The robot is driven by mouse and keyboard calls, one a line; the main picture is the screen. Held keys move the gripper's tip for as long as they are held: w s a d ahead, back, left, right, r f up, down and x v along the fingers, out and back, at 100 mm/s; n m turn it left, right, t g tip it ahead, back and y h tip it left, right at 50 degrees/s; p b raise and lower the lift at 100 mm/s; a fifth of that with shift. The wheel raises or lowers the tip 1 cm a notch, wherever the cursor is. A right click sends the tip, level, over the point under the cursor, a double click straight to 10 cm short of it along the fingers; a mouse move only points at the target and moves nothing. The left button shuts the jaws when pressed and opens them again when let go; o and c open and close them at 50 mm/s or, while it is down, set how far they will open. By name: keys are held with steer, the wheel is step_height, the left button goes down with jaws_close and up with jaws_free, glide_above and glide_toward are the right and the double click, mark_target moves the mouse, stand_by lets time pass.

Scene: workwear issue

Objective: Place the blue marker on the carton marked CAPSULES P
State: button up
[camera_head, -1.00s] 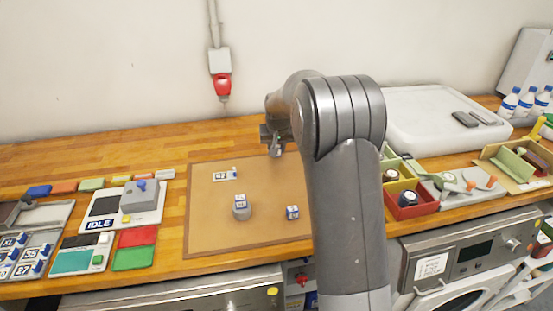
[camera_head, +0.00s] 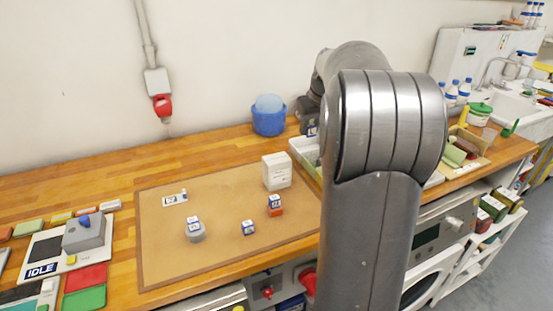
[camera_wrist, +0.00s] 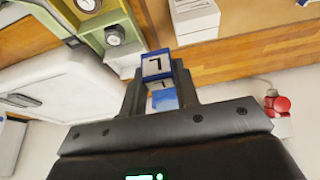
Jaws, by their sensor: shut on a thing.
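My gripper (camera_wrist: 158,88) is shut on a small blue-and-white block (camera_wrist: 157,66), the blue marker, with a dark 7-like mark on it. In the head view my gripper (camera_head: 311,122) is mostly behind my arm, beyond the mat's far right corner. A white carton (camera_head: 277,171) stands upright on the brown mat, apart from my gripper. A white box with small print, probably this carton, shows at the top of the wrist view (camera_wrist: 194,18). Its print is too small to read.
Similar blue-and-white blocks sit on a grey cylinder (camera_head: 196,235), on the mat (camera_head: 249,228) and on a red item (camera_head: 276,211). A blue tub (camera_head: 269,120) stands behind the mat (camera_head: 160,260). A tray (camera_head: 301,146) lies right of the carton, partly hidden by my arm.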

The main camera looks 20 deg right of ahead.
steer(key=shift+s+d+r, duration=0.2)
steer(key=shift+s+d, duration=0.1)
steer(key=shift+s, duration=0.05)
glide_above(275, 156)
steer(key=s, duration=0.1)
step_height(275, 156, down, 7)
steer(key=shift+s+r, duration=0.1)
steer(key=shift+s, duration=0.05)
steer(key=shift+f, duration=2)
steer(key=shift+f, duration=0.15)
steer(key=o, duration=0.9)
steer(key=shift+o, duration=0.2)
